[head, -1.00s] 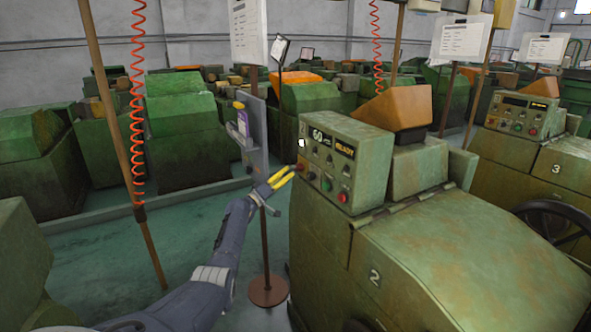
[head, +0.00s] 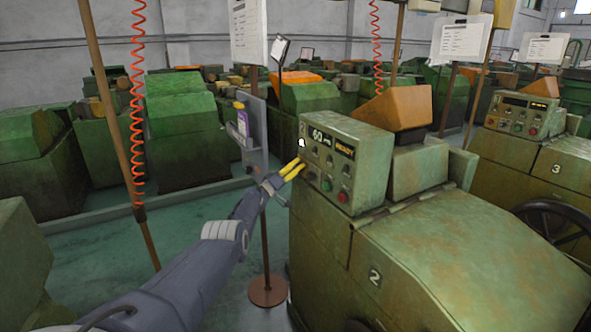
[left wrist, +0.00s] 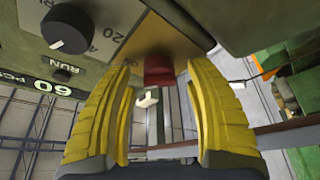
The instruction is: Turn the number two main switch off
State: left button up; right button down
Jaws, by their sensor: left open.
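The number two machine (head: 450,255) has a control panel (head: 335,150) with lit 60 and READY displays. In the left wrist view my gripper (left wrist: 160,100) is open. A red knob (left wrist: 159,70) on a yellow plate (left wrist: 165,38) shows between and just beyond its fingertips; I cannot tell whether they touch it. No label on the red knob can be read. A black knob (left wrist: 68,27) with a white mark sits left of it. My right gripper is not in view.
The number three machine (head: 525,130) with a black handwheel (head: 555,222) stands at the right. A post with a grey board (head: 252,130) stands just left of my gripper. A pole with a red coiled cable (head: 136,100) is further left.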

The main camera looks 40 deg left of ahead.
pick_arm(q)
jog(key=shift+c, duration=0.5)
grip_shut()
